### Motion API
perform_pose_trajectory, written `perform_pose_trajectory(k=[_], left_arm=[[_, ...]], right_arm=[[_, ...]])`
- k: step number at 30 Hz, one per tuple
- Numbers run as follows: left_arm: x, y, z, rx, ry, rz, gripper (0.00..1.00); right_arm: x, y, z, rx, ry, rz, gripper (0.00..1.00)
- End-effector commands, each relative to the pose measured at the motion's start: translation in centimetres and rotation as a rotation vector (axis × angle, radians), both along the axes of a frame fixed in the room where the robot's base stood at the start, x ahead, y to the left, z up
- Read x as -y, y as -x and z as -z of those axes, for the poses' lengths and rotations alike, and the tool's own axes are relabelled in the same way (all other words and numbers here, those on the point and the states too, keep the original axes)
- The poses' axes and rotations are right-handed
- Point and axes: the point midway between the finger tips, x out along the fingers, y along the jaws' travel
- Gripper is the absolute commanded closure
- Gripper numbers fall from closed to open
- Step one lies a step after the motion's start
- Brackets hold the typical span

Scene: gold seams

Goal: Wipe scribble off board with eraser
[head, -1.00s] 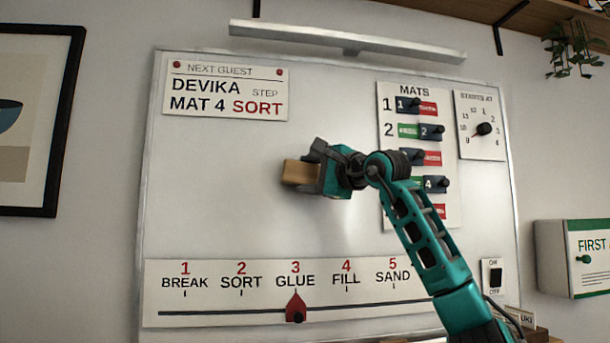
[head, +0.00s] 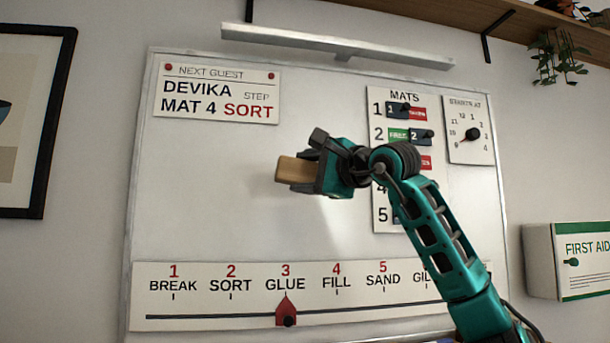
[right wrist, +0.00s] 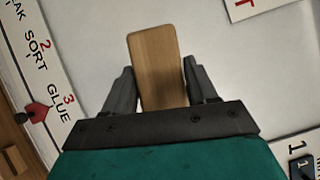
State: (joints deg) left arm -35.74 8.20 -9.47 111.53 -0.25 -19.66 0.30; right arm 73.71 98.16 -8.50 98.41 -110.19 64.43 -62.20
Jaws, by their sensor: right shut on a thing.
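The white board (head: 200,220) hangs on the wall, and its bare middle shows no clear scribble. My right gripper (head: 308,172) is shut on the wooden eraser (head: 291,170) in front of the middle of the board. In the right wrist view the wooden eraser (right wrist: 155,70) stands out between the two dark fingers (right wrist: 153,88). I cannot tell whether the eraser touches the board. My arm and gripper hide part of the board behind them. My left gripper is not in view.
A guest card (head: 218,95) is at the board's upper left. A step strip (head: 225,290) with a red slider (head: 287,310) at GLUE runs along the bottom. A MATS panel (head: 381,210) and a dial card (head: 469,150) are at right. A lamp bar (head: 330,45) juts out above.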

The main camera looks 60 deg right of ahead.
Motion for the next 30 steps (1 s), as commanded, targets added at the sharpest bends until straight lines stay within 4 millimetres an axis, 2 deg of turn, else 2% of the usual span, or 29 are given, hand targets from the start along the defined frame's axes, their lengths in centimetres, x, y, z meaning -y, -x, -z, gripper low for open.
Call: perform_pose_trajectory(k=[8,18,30], left_arm=[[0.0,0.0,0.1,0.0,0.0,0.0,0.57],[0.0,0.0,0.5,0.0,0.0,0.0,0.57],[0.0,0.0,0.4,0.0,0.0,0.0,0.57]], right_arm=[[-0.3,0.3,0.0,0.001,0.002,0.0,0.67],[-2.3,1.9,0.0,0.0,0.001,0.001,0.67],[-2.3,1.9,0.0,0.001,0.0,0.0,0.67]])
